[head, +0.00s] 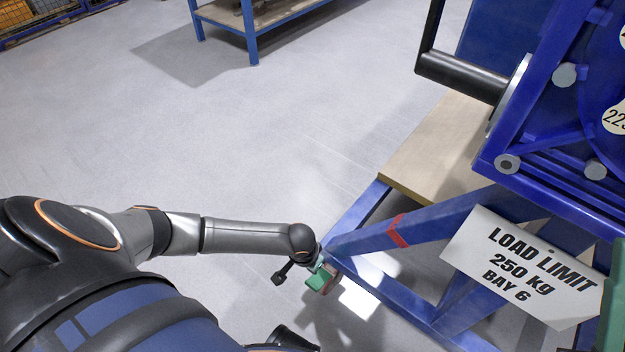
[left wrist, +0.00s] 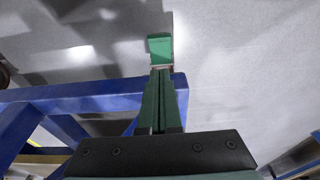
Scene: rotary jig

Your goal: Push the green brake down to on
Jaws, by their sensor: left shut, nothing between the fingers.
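The green brake (head: 319,278) shows as a small green pad at the near end of the blue frame, low in the head view. It also shows in the left wrist view (left wrist: 160,47), just beyond the fingertips. My left gripper (left wrist: 160,72) is shut and empty, its two dark green fingers side by side and pointing at the pad. In the head view my left gripper (head: 318,261) is small and partly hidden by the wrist, right beside the brake. I cannot tell whether the fingertips touch it. My right gripper is not in view.
The blue jig frame (head: 362,238) has a red band and a white load limit sign (head: 520,262). A black handle (head: 460,76) juts from the blue rotary part above a wooden board (head: 432,150). Open grey floor lies left, with a blue-legged table (head: 252,38) farther back.

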